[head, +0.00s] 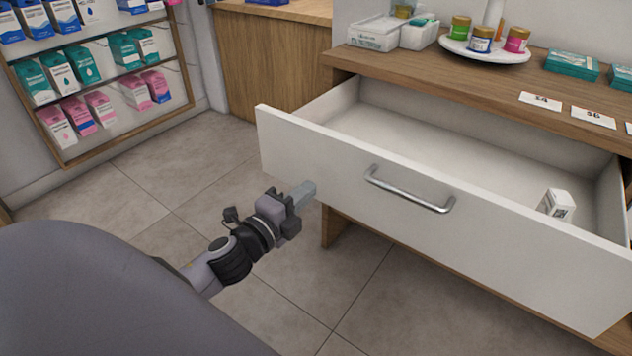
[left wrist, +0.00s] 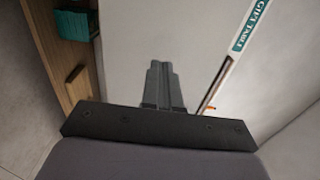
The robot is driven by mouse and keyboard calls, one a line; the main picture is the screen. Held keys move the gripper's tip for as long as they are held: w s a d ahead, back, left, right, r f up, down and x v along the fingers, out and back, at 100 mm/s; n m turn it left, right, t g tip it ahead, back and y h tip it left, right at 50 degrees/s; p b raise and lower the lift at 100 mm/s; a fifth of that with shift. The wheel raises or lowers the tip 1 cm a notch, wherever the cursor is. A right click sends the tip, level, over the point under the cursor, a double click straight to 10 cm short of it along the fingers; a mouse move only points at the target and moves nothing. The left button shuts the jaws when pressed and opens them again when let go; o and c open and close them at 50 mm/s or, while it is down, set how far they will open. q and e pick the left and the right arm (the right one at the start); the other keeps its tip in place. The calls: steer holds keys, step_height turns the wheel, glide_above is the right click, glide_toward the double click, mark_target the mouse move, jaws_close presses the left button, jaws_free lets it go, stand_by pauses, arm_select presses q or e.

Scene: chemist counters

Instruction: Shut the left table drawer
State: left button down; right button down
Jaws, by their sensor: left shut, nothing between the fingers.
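The drawer (head: 485,238) under the wooden table top is pulled well out. Its white front faces me and carries a metal bar handle (head: 408,191). A small white box (head: 557,204) stands inside the drawer at the right. My left gripper (head: 307,192) is shut and empty. In the head view its fingertips appear near the left part of the drawer front, left of the handle; I cannot tell whether they touch. The shut fingers also show in the left wrist view (left wrist: 162,84) against a pale surface. My right gripper is not in view.
The wooden table top (head: 450,72) holds a round white tray (head: 485,50) with several small jars, white boxes, teal boxes (head: 572,63) and cards. A shelf rack (head: 125,70) of boxed products stands at the left. The tiled floor (head: 130,205) between is clear.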

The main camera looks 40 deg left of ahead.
mark_target(325, 174)
arm_select(q)
steer(key=shift+w+d, duration=0.1)
steer(key=shift+w, duration=1.85)
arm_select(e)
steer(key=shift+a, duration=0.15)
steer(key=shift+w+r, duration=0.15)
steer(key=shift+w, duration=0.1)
arm_select(q)
steer(key=shift+w, duration=0.1)
